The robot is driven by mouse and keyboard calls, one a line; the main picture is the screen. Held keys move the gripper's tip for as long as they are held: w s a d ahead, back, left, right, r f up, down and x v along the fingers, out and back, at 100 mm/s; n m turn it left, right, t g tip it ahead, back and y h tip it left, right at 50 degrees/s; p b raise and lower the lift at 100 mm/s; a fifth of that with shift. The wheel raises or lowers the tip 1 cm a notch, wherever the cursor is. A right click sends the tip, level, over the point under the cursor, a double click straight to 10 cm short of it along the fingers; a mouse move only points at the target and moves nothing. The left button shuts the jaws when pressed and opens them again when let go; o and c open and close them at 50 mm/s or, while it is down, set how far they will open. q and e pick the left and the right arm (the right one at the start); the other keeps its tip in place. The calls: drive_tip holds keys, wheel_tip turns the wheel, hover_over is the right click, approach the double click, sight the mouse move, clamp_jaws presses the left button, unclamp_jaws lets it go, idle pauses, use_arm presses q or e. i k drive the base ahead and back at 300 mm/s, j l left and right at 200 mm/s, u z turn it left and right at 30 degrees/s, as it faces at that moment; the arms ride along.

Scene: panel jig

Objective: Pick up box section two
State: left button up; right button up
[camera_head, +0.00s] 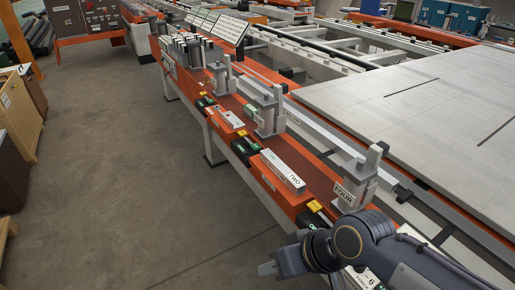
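Box section two (283,171) is a pale grey bar with a "TWO" label on its end. It lies on the orange bench (247,128), at the floor-side edge, between two black-and-yellow clamps. My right gripper (266,269) is low in the picture, in front of the bench and nearer to me than box section two. It is apart from the bar. Its grey fingertips point left, and I cannot tell whether they are open or shut. My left gripper is not in view.
Upright grey fixtures stand along the bench, the nearest labelled "FOUR" (344,194). Another pale bar (230,117) lies farther along. A large grey panel (425,100) is at the right. The floor (130,170) left of the bench is clear, with a wooden crate (20,115) at the far left.

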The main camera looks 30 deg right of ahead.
sight(296, 185)
drive_tip(key=i+z, duration=0.2)
drive_tip(key=i, duration=0.2)
drive_tip(key=i+j+z, duration=0.2)
drive_tip(key=i, duration=0.2)
drive_tip(key=i+j+z, duration=0.2)
drive_tip(key=i, duration=0.15)
drive_tip(key=i+z, duration=0.2)
drive_tip(key=z, duration=0.2)
drive_tip(key=i+j+z, duration=0.1)
drive_tip(key=z, duration=0.35)
drive_tip(key=i+j+z, duration=0.15)
drive_tip(key=z, duration=0.25)
drive_tip(key=i+j+z, duration=0.2)
drive_tip(key=z, duration=0.2)
drive_tip(key=i+j+z, duration=0.1)
drive_tip(key=j+z, duration=0.15)
drive_tip(key=z, duration=0.15)
drive_tip(key=i+j+z, duration=0.15)
drive_tip(key=z, duration=0.35)
drive_tip(key=i+j+z, duration=0.15)
drive_tip(key=j+z, duration=0.3)
drive_tip(key=l, duration=0.15)
